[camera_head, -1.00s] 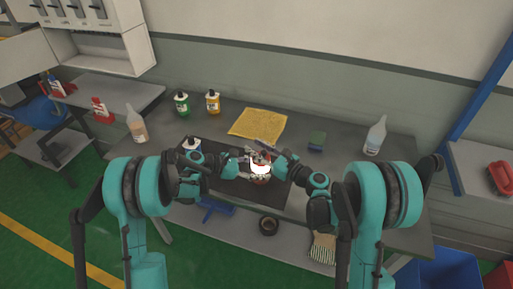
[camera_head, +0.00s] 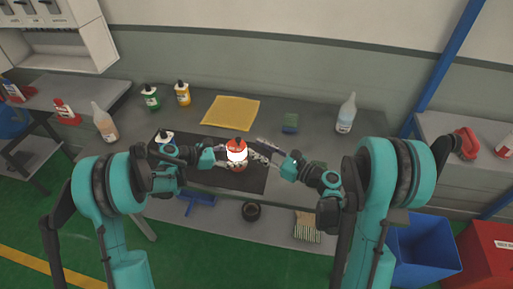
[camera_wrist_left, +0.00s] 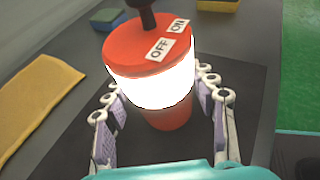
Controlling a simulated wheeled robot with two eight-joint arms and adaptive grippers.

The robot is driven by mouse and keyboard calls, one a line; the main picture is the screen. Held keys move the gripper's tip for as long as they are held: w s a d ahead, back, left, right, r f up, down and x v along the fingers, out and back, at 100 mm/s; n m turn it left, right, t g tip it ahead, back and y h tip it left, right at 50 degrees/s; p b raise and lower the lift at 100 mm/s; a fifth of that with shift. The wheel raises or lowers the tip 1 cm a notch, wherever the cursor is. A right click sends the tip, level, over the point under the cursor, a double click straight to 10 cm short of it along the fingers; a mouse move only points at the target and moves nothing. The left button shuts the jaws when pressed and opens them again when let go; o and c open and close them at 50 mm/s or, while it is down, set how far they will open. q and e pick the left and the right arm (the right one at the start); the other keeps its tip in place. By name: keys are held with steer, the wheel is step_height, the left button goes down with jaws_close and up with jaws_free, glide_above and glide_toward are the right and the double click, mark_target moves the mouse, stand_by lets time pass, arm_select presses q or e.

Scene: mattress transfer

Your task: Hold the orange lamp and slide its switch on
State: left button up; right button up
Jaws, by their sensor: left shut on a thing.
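The orange lamp (camera_head: 236,146) stands upright over the dark mat (camera_head: 200,178). Its middle band glows bright white. In the left wrist view the lamp (camera_wrist_left: 165,118) has an orange-red top with OFF and ON labels and a dark knob (camera_wrist_left: 147,14) rising from the top's far side, cut off by the frame edge. My left gripper (camera_wrist_left: 160,86) is shut on the lamp, with one finger on each side; it also shows in the head view (camera_head: 233,157). My right gripper (camera_head: 263,150) looks open and empty, just right of the lamp, apart from it.
A yellow cloth (camera_head: 231,112) and a green sponge (camera_head: 290,122) lie behind the lamp. Bottles stand at the back left (camera_head: 150,98), the left (camera_head: 104,124) and the right (camera_head: 346,115). The tabletop (camera_head: 340,150) between sponge and right bottle is bare.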

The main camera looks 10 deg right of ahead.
arm_select(q)
steer(key=o, duration=1.6)
